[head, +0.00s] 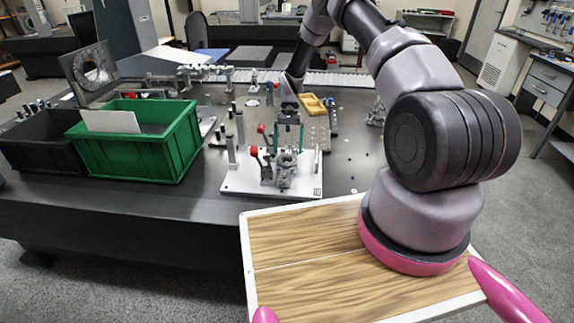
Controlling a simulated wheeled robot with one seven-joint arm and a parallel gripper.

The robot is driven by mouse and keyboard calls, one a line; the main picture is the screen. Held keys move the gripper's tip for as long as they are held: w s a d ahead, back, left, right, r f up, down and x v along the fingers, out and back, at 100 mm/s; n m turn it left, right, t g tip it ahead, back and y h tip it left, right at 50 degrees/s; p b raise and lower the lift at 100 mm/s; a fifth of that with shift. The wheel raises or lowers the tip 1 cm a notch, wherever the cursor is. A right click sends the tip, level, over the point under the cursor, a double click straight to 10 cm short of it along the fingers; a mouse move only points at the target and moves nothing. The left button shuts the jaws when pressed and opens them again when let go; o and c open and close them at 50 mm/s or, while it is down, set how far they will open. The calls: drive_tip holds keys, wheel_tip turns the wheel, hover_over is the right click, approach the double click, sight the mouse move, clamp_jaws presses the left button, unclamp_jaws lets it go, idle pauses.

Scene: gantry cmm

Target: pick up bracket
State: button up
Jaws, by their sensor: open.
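A grey metal part (285,168), which looks like the bracket, sits on a white fixture plate (245,183) near the table's front edge. It is small in the picture and its shape is hard to make out. My gripper (288,138) points down with its two teal fingers apart. It is open, and nothing shows between the fingers. In the picture it is just above and behind the grey part; whether it touches it, I cannot tell.
Red-handled clamps (255,152) and upright posts (239,128) crowd the fixture. A green crate (150,155) and a black bin (38,150) stand left. A yellow tray (313,104) lies behind. The dark table (350,175) has free room right of the fixture.

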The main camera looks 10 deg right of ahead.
sight(287, 159)
drive_tip(key=x, duration=0.5)
drive_tip(key=shift+s+a, duration=0.15)
drive_tip(key=shift+s, duration=0.05)
drive_tip(key=c, duration=1.5)
clamp_jaws()
drive_tip(key=shift+r, duration=0.1)
